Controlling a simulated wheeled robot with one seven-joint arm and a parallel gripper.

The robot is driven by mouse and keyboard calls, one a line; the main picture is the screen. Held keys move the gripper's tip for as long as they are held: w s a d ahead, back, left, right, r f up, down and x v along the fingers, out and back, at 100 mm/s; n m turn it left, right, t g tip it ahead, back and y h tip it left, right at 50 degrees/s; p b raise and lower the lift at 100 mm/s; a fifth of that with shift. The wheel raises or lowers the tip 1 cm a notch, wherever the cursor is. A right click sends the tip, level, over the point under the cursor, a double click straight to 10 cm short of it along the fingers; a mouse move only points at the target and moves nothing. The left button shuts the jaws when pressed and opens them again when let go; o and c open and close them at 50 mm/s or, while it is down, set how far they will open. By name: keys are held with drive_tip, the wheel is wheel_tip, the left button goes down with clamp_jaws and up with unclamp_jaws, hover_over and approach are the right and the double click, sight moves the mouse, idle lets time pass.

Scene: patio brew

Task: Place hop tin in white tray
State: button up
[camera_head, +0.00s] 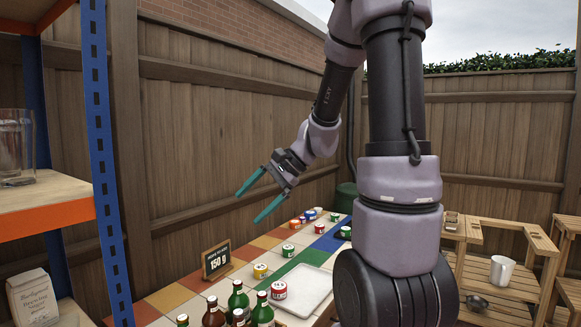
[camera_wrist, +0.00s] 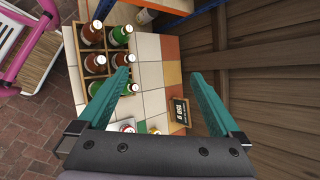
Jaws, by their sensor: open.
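The white tray (camera_head: 314,286) lies on the tiled table in the head view. A red-and-white tin (camera_head: 279,290) stands at its left side; I cannot tell if it is inside the rim. I cannot read which is the hop tin. My gripper (camera_head: 248,208) is open and empty, high above the table. In the wrist view my gripper (camera_wrist: 161,75) shows nothing between its fingers.
A black "150 g" sign (camera_head: 216,260) stands at the table's left edge. Green and brown bottles (camera_head: 238,299) stand at the front, in a wooden crate (camera_wrist: 83,62) in the wrist view. A blue-and-orange shelf (camera_head: 100,150) rises at left. A wooden fence runs behind.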

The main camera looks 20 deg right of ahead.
drive_tip(key=s+d+r+n+t+h, duration=0.3)
drive_tip(key=s+r+n+h, duration=0.3)
drive_tip(key=s+r, duration=0.4)
drive_tip(key=s+d+n, duration=0.1)
drive_tip(key=s, duration=0.3)
drive_tip(key=shift+r+n+t, duration=0.3)
drive_tip(key=shift+r+t, duration=0.1)
